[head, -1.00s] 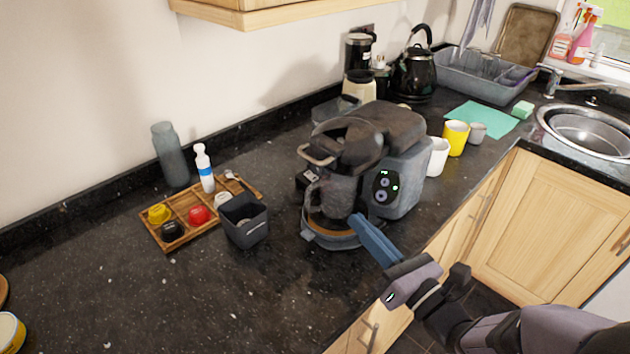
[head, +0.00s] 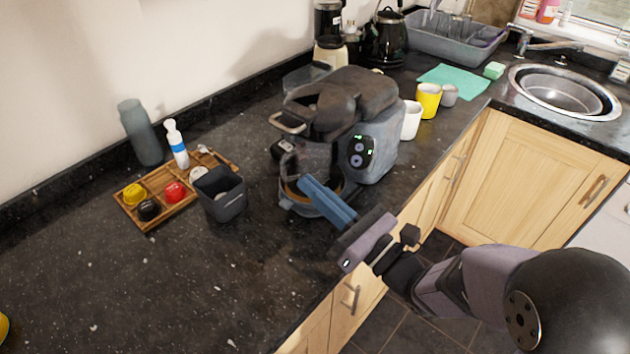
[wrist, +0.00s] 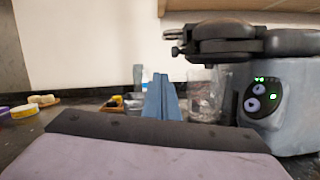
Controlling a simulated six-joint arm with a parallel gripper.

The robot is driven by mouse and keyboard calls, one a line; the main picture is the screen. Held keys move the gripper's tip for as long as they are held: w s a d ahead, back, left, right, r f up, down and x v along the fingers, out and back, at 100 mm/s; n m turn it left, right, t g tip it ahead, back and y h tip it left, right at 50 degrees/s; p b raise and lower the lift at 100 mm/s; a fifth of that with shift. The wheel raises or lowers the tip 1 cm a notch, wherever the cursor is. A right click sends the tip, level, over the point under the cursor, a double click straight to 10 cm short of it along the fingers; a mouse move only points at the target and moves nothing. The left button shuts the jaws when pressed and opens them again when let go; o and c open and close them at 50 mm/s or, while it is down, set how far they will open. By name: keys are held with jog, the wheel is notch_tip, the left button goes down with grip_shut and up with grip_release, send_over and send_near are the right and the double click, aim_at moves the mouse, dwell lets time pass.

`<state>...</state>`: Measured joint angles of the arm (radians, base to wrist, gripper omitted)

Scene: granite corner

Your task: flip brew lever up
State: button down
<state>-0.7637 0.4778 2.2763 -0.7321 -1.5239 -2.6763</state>
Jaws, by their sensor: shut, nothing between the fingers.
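The coffee machine (head: 378,140) stands on the dark counter, with a lit button panel (head: 362,150) on its front; it fills the right of the wrist view (wrist: 285,110). A pale bar-shaped handle (head: 288,123), which looks like the lever, juts from the left of its upper part. I cannot tell its exact position. A see-through carafe (head: 316,158) sits under the head. My gripper (head: 306,182) is shut and empty, its blue fingers in front of the machine's base and below the handle. In the wrist view the fingers (wrist: 161,98) point forward, left of the panel.
A dark bin (head: 220,195) and a wooden tray (head: 150,222) with small coloured items stand left of the machine. White (head: 411,120) and yellow (head: 428,100) cups stand behind it at right.

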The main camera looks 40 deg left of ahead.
aim_at(313, 110)
jog(key=w+a+r+p, duration=0.1)
jog(key=a+r+p, duration=0.4)
jog(key=a+p, duration=0.1)
jog(key=shift+x, duration=0.95)
jog(key=shift+r, duration=0.2)
